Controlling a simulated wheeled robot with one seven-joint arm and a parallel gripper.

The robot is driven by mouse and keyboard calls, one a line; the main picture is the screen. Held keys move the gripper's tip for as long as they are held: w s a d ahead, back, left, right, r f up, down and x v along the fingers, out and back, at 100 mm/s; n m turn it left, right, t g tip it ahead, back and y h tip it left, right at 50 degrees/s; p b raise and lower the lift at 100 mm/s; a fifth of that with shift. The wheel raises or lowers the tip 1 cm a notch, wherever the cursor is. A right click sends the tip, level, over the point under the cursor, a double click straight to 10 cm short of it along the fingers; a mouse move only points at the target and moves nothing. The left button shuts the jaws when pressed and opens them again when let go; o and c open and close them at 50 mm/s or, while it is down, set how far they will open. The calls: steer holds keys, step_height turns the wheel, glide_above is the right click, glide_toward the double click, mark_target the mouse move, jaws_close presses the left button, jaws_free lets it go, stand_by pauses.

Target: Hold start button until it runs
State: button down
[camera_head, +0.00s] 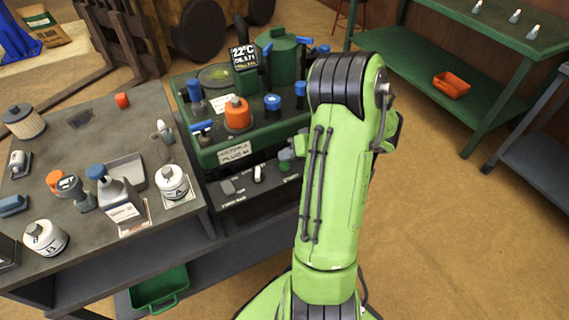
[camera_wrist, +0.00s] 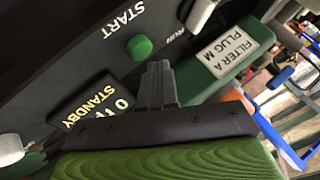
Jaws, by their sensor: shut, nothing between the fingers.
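The green round start button (camera_wrist: 139,47) sits on a dark panel under the white word START in the wrist view. The word RUN is printed to its right. My gripper (camera_wrist: 157,66) is shut and empty, with its grey fingertips just below and right of the button in the picture. The button's face is uncovered; I cannot tell whether the fingertips touch its edge. A small display (camera_wrist: 92,108) left of the fingers reads STANDBY with a 0. In the head view the green machine (camera_head: 207,155) stands beyond my arm, which hides my gripper.
A grey lever (camera_wrist: 203,12) stands right of the button, and another pale knob (camera_wrist: 12,148) is at the lower left. A workbench (camera_head: 75,235) with bottles and tools is left of the machine. A green shelf (camera_head: 425,75) stands at the right, with open floor before it.

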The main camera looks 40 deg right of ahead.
mark_target(288, 165)
steer(key=shift+f, duration=0.1)
steer(key=shift+f+b, duration=0.3)
steer(key=shift+b, duration=0.25)
steer(key=shift+f, duration=0.5)
stand_by(0.9)
steer(key=shift+r+p, duration=0.55)
steer(key=shift+r, duration=0.4)
step_height(288, 165, up, 5)
steer(key=p, duration=0.3)
steer(key=shift+r+p, duration=0.1)
steer(key=shift+p, duration=0.3)
